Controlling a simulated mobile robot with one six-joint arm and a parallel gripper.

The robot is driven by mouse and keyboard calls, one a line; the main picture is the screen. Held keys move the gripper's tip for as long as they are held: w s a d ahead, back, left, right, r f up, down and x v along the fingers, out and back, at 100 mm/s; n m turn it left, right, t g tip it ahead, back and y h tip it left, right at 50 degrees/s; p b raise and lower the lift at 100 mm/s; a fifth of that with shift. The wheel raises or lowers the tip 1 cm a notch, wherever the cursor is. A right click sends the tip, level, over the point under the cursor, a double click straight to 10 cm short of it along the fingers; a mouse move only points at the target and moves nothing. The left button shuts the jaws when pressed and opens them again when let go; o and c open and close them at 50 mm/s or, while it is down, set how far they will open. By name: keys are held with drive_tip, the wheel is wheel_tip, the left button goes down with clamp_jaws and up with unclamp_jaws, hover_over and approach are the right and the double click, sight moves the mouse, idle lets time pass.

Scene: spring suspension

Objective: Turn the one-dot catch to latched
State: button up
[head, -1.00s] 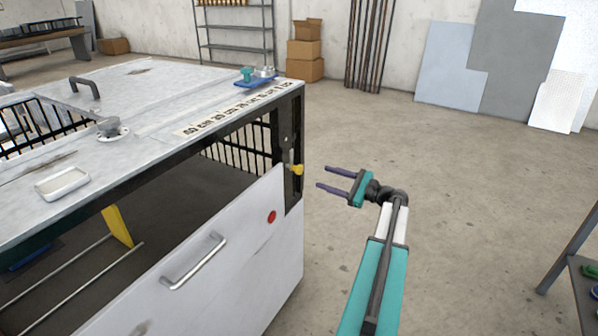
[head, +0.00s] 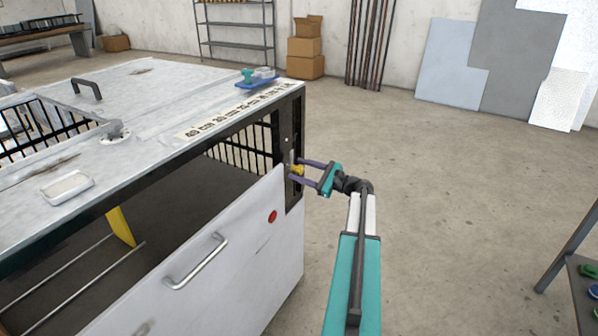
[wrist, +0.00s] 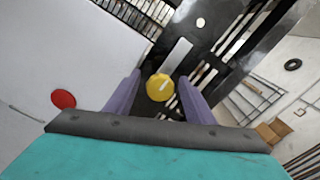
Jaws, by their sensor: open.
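The catch has a yellow knob (head: 297,170) on the dark upright post (head: 287,135) at the near right corner of the machine frame. In the wrist view the yellow knob (wrist: 159,88) carries a pale line, and a light grey strip (wrist: 177,55) runs up and right from it. One white dot (wrist: 200,22) shows on the dark plate above. My gripper (wrist: 160,80) is open, with one purple finger on each side of the knob. I cannot tell whether either finger touches it.
A white front panel (head: 235,270) with a handle and a red disc (head: 272,217) lies left of the post. A blue tray (head: 257,82) with small parts sits on the frame's top. A bench (head: 580,280) stands at the far right. The floor between is clear.

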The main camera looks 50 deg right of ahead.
clamp_jaws()
drive_tip(key=shift+a, duration=0.75)
drive_tip(key=shift+w+d+f, duration=0.1)
drive_tip(key=shift+d+f, duration=0.05)
drive_tip(key=shift+d, duration=0.3)
